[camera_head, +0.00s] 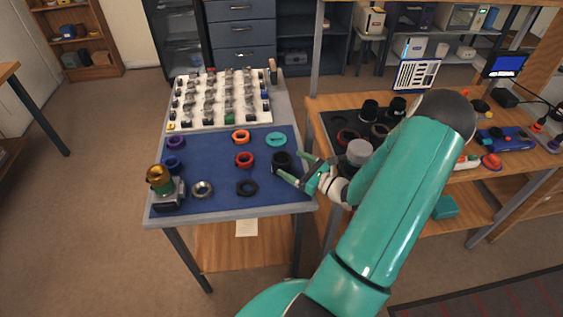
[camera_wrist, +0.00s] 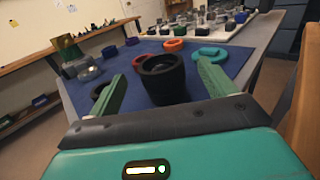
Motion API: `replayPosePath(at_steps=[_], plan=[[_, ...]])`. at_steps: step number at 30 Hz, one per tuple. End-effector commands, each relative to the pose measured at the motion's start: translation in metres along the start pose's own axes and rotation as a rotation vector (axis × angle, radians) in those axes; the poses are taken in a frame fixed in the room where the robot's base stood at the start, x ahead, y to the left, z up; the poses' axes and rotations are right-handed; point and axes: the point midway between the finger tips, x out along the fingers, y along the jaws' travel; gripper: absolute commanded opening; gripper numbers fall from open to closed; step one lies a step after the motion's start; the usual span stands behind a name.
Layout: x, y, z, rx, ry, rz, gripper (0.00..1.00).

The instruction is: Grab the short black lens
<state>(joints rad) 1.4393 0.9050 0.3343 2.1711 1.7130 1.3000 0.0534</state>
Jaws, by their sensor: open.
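A short black lens (camera_wrist: 163,80) stands upright on the blue mat in the wrist view, with its open top ring showing. It also shows in the head view (camera_head: 282,160) near the mat's right edge. My gripper (camera_head: 289,166) is open, with its two green fingers on either side of the lens. In the wrist view the fingers of my gripper (camera_wrist: 160,84) stand apart from the lens, with a gap on each side. The lower part of the lens is partly hidden by my gripper body.
Around it on the blue mat (camera_head: 220,205) lie a black ring (camera_head: 247,187), red ring (camera_head: 244,159), orange ring (camera_head: 240,136) and teal ring (camera_head: 276,139). A white tray (camera_head: 222,121) of small parts is behind. A workbench (camera_head: 318,104) with more lenses stands right.

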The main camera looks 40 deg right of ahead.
Motion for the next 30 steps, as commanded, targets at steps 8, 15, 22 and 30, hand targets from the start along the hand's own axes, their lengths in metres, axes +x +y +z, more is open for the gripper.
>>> replayPosePath(at_steps=[8, 15, 22, 30], plan=[[0.036, 0.001, 0.002, -0.001, 0.0, 0.006, 0.83], [0.052, 0.0, 0.001, 0.0, 0.002, 0.004, 0.83], [0.053, -0.001, 0.002, -0.001, 0.002, 0.004, 0.6], [0.054, -0.001, 0.002, -0.001, 0.001, 0.005, 0.28]])
